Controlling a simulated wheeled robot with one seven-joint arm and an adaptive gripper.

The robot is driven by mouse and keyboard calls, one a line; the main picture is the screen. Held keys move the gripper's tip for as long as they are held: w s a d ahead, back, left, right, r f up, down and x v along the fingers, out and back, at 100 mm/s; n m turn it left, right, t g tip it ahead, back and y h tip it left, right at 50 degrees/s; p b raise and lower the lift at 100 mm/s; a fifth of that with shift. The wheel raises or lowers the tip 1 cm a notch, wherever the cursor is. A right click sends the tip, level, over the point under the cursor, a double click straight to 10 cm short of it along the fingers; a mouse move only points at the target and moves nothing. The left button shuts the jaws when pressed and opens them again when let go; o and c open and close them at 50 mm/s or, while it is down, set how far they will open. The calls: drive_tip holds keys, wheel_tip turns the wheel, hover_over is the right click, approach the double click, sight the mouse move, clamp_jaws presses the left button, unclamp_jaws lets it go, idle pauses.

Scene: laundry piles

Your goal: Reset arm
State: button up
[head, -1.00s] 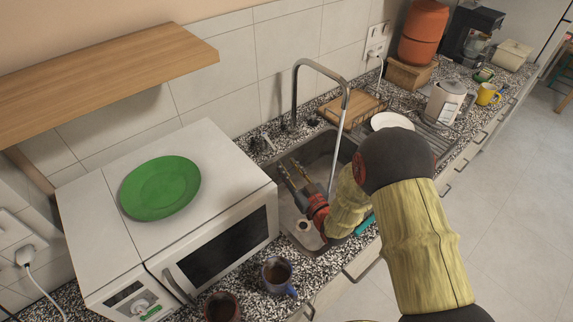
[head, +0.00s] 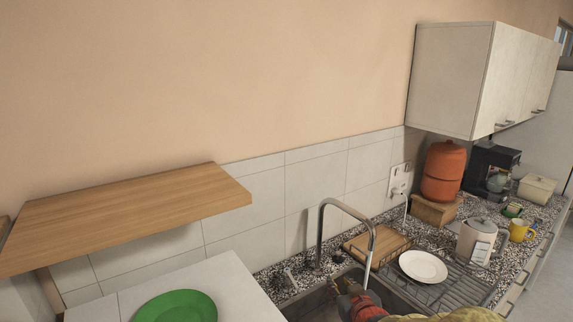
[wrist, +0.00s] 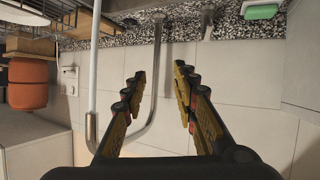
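My gripper (wrist: 157,82) is in the wrist view with its two fingers spread apart and nothing between them. In the head view only part of my gripper (head: 347,295) shows at the bottom edge, over the sink (head: 310,310) and close to the faucet (head: 338,205). The faucet's curved pipe also shows in the wrist view (wrist: 147,130), passing near the fingers; whether it touches them I cannot tell. Most of my arm is below the head view.
A wooden shelf (head: 130,210) juts out at the left, above a white microwave (head: 225,285) with a green plate (head: 178,307). Right of the sink, a dish rack (head: 450,290) holds a white plate (head: 422,266). A kettle (head: 478,240) and yellow mug (head: 520,230) stand beyond.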

drive_tip(key=s+d+r+m+g+h, duration=0.1)
drive_tip(key=s+d+r, duration=0.1)
drive_tip(key=s, duration=0.4)
drive_tip(key=s+d+r+g, duration=0.2)
drive_tip(key=s+r, duration=0.3)
drive_tip(key=s, duration=0.2)
drive_tip(key=shift+s+m+h, duration=0.3)
drive_tip(key=shift+m+h, duration=0.1)
drive_tip(key=s+g, duration=0.1)
drive_tip(key=s, duration=0.5)
drive_tip(key=s+r+g, duration=0.1)
drive_tip(key=s, duration=0.6)
drive_tip(key=s+m+g, duration=0.1)
drive_tip(key=s+g, duration=0.1)
drive_tip(key=s, duration=0.4)
drive_tip(key=shift+s+a+r, duration=0.15)
drive_tip(key=shift+s+r, duration=0.05)
drive_tip(key=shift+s, duration=0.1)
drive_tip(key=shift+c, duration=0.5)
drive_tip(key=shift+s, duration=0.3)
drive_tip(key=shift+c, duration=1.1)
drive_tip(key=shift+f, duration=0.1)
drive_tip(key=shift+a, duration=0.1)
